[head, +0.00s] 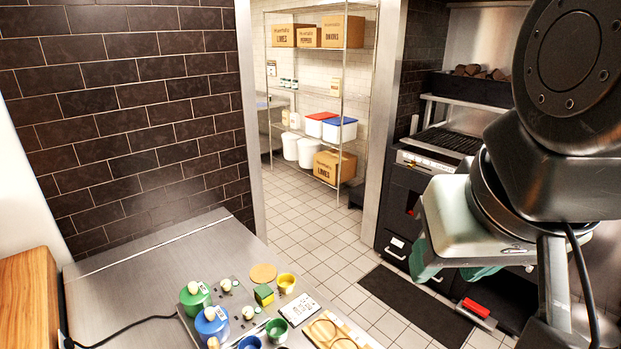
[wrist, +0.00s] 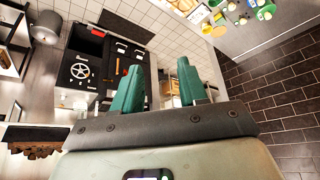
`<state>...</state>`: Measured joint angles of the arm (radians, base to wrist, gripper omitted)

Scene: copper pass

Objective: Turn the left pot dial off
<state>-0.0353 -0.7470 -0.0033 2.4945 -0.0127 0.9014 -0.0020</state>
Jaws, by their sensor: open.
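A green pot (head: 195,299) and a blue pot (head: 212,325), both with pale knobs on top, stand on a metal plate (head: 238,290) on the steel counter, low in the head view. Their dials are too small or hidden to make out, so I cannot tell any setting. The green pot also shows at the top right of the wrist view (wrist: 265,12). My gripper (head: 450,272) has teal fingers and is up at the right, well apart from the pots and past the counter's edge. In the wrist view its fingers (wrist: 159,72) are spread with nothing between them.
Near the pots are a yellow cup (head: 286,283), a green cup (head: 277,330), a sponge (head: 264,295), a round board (head: 263,273) and a card (head: 299,309). A black cable (head: 125,329) runs left. A grill (head: 445,140) stands behind.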

